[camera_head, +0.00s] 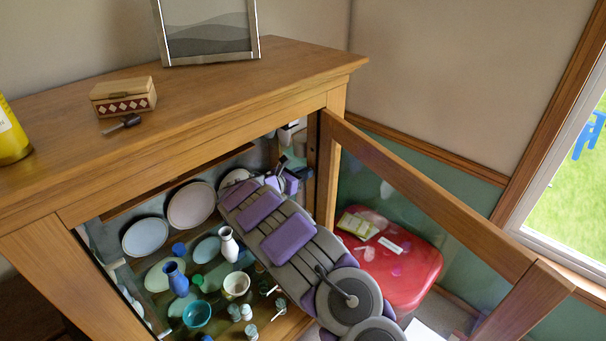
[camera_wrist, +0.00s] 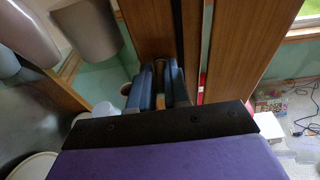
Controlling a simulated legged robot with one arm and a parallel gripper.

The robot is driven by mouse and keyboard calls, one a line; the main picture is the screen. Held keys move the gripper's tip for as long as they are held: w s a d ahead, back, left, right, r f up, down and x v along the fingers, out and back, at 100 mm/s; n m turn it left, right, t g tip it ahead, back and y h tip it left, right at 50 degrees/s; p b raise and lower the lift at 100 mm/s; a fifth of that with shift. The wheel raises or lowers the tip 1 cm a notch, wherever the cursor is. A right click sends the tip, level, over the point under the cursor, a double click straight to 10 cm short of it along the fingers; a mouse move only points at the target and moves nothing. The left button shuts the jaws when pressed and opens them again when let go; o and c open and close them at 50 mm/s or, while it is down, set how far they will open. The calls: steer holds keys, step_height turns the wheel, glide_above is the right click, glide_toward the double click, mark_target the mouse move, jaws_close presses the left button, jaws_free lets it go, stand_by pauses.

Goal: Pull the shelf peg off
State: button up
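I cannot make out the shelf peg in either view. My gripper (camera_head: 287,181) is inside the open wooden cabinet (camera_head: 130,190), by its right inner side, at the end of my purple and grey arm. In the wrist view the two dark blue fingers (camera_wrist: 160,84) point at a brown wooden upright (camera_wrist: 148,32). A narrow gap shows between the fingers. The fingers hide what is at their tips, so I cannot tell whether they hold anything.
The framed glass door (camera_head: 430,190) stands open to the right of my arm. Plates (camera_head: 191,205), a white vase (camera_head: 228,244), a blue vase (camera_head: 176,278) and cups crowd the cabinet to the left. A red case (camera_head: 395,275) lies behind the door glass.

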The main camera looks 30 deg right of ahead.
jaws_close()
steer(key=shift+f+p+v, duration=0.15)
steer(key=shift+p+v, duration=0.05)
steer(key=shift+v, duration=0.55)
steer(key=shift+f+p+v, duration=0.15)
steer(key=shift+v, duration=0.6)
step_height(320, 180, up, 6)
steer(key=a+p, duration=0.2)
steer(key=p, duration=0.3)
steer(key=shift+s+a, duration=0.35)
steer(key=shift+s, duration=0.15)
stand_by(0.6)
stand_by(0.4)
